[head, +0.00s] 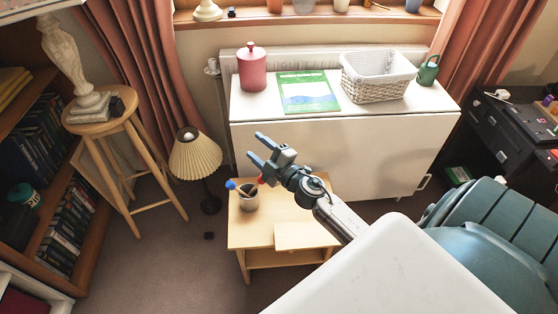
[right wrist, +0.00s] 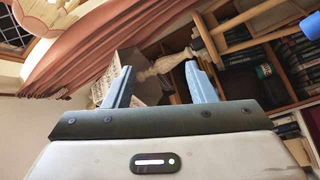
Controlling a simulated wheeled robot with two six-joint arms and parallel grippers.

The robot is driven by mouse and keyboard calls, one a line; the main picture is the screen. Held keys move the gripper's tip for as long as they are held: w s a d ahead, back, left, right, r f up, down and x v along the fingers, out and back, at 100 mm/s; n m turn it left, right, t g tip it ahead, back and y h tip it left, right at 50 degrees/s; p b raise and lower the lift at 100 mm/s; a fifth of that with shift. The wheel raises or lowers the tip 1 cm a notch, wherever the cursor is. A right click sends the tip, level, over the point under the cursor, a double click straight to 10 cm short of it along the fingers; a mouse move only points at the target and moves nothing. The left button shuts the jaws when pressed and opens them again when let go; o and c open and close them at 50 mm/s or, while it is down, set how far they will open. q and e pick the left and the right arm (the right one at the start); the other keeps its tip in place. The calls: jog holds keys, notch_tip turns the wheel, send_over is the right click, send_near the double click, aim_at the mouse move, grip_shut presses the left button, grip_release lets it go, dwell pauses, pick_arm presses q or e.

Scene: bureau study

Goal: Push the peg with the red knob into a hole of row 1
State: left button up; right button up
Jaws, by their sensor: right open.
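A small red knob (head: 261,180) shows at the rim of a grey cup (head: 248,201) on the low wooden table (head: 245,232); the rest of that peg is hidden. A blue knob (head: 231,184) sticks out at the cup's left. My right gripper (head: 254,147) is open and empty, apart from the cup and above it in the head view, fingers pointing left. In the right wrist view its two fingers (right wrist: 158,70) are spread with nothing held between them. No row of holes can be made out. My left gripper is not in view.
A pale flat board (head: 302,236) covers the table's front right. A pleated lamp (head: 196,155) and a stool (head: 100,117) stand left. A white cabinet (head: 330,150) behind carries a red jar (head: 252,70), a green book (head: 308,92) and a basket (head: 376,89). A teal chair (head: 490,235) is right.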

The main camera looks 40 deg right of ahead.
jog(key=w+a+f+n+g+y, duration=0.25)
jog(key=n+g+y, duration=0.6)
jog(key=n, duration=0.55)
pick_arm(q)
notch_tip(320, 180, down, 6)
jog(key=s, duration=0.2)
pick_arm(e)
jog(key=s+d+f+n+g+h, duration=0.1)
jog(key=s+d+f+g+h, duration=0.2)
jog(key=d+f+g+h, duration=0.5)
jog(key=y+b, duration=0.2)
jog(key=b, duration=0.4)
send_near(253, 190)
jog(key=shift+a+f+t+b, duration=0.2)
jog(key=shift+f+t+b, duration=0.15)
jog(key=shift+f+b, duration=0.5)
jog(key=shift+w+a+f, duration=0.15)
jog(key=shift+a+f, duration=0.05)
jog(key=shift+f, duration=0.2)
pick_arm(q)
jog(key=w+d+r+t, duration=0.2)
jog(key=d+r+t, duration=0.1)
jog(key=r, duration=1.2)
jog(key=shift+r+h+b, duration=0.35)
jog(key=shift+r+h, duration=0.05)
pick_arm(e)
jog(key=shift+w+a+f, duration=0.2)
jog(key=shift+a+f, duration=0.1)
jog(key=shift+f, duration=0.2)
